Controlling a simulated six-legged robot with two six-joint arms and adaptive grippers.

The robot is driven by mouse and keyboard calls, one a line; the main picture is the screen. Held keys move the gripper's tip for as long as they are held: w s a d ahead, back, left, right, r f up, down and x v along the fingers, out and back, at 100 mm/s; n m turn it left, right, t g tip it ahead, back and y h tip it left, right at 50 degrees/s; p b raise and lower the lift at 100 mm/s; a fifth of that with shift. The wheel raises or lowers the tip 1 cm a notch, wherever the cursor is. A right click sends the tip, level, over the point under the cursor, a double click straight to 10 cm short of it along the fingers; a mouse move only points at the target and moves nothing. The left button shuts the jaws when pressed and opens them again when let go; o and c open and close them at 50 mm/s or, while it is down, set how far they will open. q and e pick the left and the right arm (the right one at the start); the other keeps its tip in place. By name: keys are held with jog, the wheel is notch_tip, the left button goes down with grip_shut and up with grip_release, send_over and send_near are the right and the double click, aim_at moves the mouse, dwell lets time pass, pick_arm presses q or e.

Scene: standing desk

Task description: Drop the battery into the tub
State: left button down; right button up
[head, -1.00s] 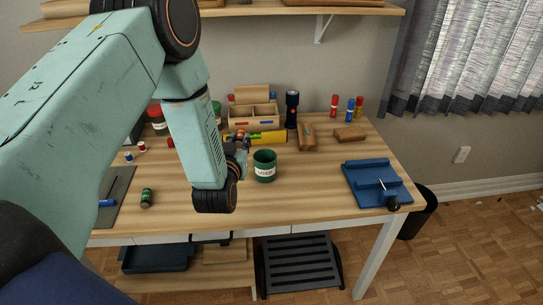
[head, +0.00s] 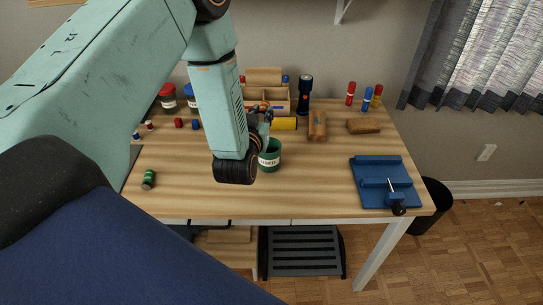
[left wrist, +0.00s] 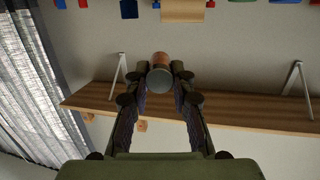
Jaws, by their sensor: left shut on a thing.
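The battery (left wrist: 161,75), a small cylinder with a coppery part and a dark grey end, is held between the fingertips of my left gripper (left wrist: 159,78) in the left wrist view. In the head view that gripper (head: 263,127) is at the upper left of the tub, overlapping its rim in the picture, and partly hidden by my arm. The tub (head: 270,160) is a dark green cup with a white label, upright on the desk. The battery cannot be made out clearly in the head view. My right gripper is not in view.
A small dark green cylinder (head: 148,179) stands at the desk's left. Behind the tub are a yellow object (head: 284,124), a wooden organiser (head: 270,97) and a flashlight (head: 305,93). A blue vise-like fixture (head: 385,182) sits at the right. The front middle is clear.

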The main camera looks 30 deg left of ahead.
aim_at(269, 156)
pick_arm(q)
jog(key=shift+s+d+f+b, duration=0.1)
jog(key=shift+s+f+b, duration=0.15)
jog(key=shift+f+b, duration=0.1)
jog(key=shift+s+f+b, duration=0.1)
jog(key=shift+f+b, duration=0.2)
jog(key=shift+f, duration=0.05)
jog(key=f+b, duration=0.3)
jog(key=f, duration=0.1)
jog(key=shift+w, duration=0.25)
jog(key=c, duration=1.2)
grip_release()
jog(key=shift+w+a+f, duration=0.15)
jog(key=shift+a, duration=0.05)
jog(key=shift+o, duration=0.7)
jog(key=shift+s+d+r, duration=0.1)
jog(key=shift+s+r, duration=0.1)
jog(key=shift+w+f, duration=0.1)
jog(key=shift+f, duration=0.05)
